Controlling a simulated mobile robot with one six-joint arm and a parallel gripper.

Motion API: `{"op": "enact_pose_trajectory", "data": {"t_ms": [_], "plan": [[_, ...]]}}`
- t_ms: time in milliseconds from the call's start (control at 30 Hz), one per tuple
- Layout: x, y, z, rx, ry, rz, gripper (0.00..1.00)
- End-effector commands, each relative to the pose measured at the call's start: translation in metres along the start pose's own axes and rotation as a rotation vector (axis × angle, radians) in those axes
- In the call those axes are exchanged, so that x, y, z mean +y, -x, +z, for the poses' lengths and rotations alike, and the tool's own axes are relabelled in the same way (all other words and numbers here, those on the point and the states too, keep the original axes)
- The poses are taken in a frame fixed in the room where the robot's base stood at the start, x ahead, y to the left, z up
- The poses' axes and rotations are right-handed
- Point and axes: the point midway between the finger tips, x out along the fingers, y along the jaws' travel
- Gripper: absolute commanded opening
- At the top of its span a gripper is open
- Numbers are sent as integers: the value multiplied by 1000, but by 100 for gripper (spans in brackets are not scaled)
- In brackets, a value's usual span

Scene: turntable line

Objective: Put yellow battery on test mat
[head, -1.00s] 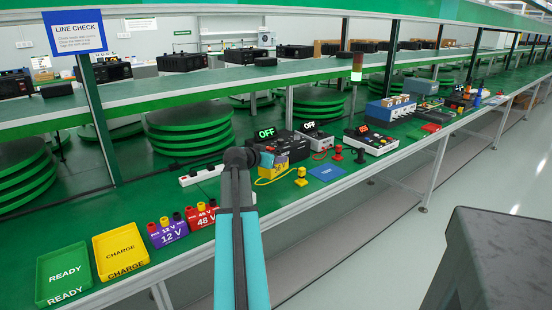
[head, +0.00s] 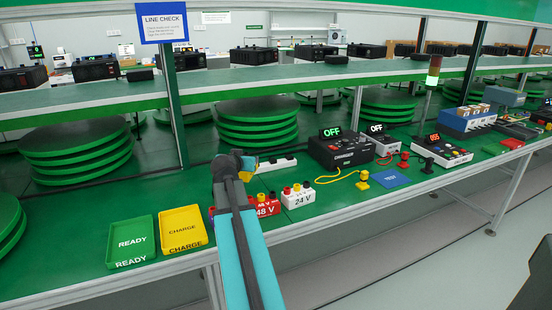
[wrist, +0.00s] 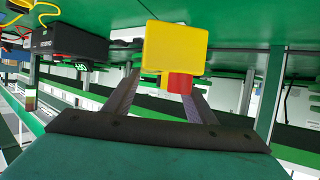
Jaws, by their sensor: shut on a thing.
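The yellow battery (wrist: 176,47) with a red terminal is held between the two dark fingers of my gripper (wrist: 165,95) in the wrist view. In the head view my gripper (head: 245,166) is above the bench, left of the black tester, and only a small part of the yellow battery (head: 248,163) shows.
A white 24 V block (head: 297,198) and a red 48 V block (head: 265,207) stand by my arm. Green READY (head: 131,240) and yellow CHARGE (head: 183,229) trays lie left.

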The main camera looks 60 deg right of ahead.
Motion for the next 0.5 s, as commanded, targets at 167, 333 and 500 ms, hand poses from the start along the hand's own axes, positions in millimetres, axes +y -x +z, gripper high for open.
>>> {"op": "enact_pose_trajectory", "data": {"t_ms": [167, 333, 500], "plan": [[-67, 30, 10, 4, 49, -122, 0], [-126, 61, 22, 3, 95, -234, 0], [-183, 97, 35, 4, 141, -346, 0]]}}
